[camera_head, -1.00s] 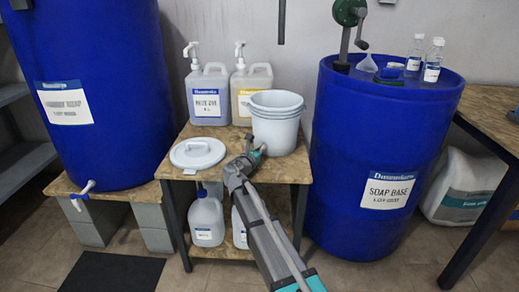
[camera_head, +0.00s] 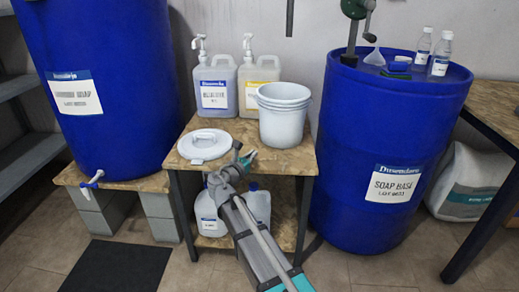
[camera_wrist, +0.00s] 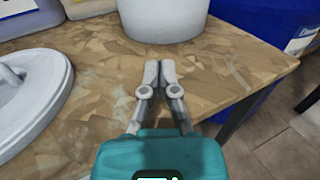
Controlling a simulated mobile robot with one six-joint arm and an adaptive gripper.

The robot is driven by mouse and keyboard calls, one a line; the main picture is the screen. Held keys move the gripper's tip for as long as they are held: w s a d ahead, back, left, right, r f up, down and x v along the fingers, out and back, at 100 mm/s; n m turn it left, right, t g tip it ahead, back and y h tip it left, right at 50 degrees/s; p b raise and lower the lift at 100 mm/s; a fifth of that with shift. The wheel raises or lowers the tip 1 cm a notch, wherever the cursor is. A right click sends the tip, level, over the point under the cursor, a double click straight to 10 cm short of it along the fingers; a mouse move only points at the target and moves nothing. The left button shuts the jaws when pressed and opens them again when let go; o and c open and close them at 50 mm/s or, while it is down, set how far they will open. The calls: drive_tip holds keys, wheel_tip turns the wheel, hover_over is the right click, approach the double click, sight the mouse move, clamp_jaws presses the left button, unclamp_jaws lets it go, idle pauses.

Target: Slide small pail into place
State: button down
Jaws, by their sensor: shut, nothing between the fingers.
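The small white pail (camera_head: 284,116) stands upright on the wooden table (camera_head: 290,162), toward its right side, and looks like several pails nested together. Its lower part (camera_wrist: 163,18) shows at the top of the wrist view. My gripper (camera_head: 243,157) is low over the table's front part, in front of the pail and to its left. In the wrist view my gripper (camera_wrist: 159,68) has its fingertips together with nothing between them. They point at the pail's base, with a small strip of bare wood visible between.
A white lid (camera_head: 204,146) lies left of my gripper. Two pump jugs (camera_head: 214,88) (camera_head: 257,84) stand behind. A blue soap-base drum (camera_head: 385,150) stands right of the table, and another blue drum (camera_head: 110,85) at left. Bare wood lies around the fingers.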

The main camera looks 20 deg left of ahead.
drive_tip(key=shift+v, duration=1.3)
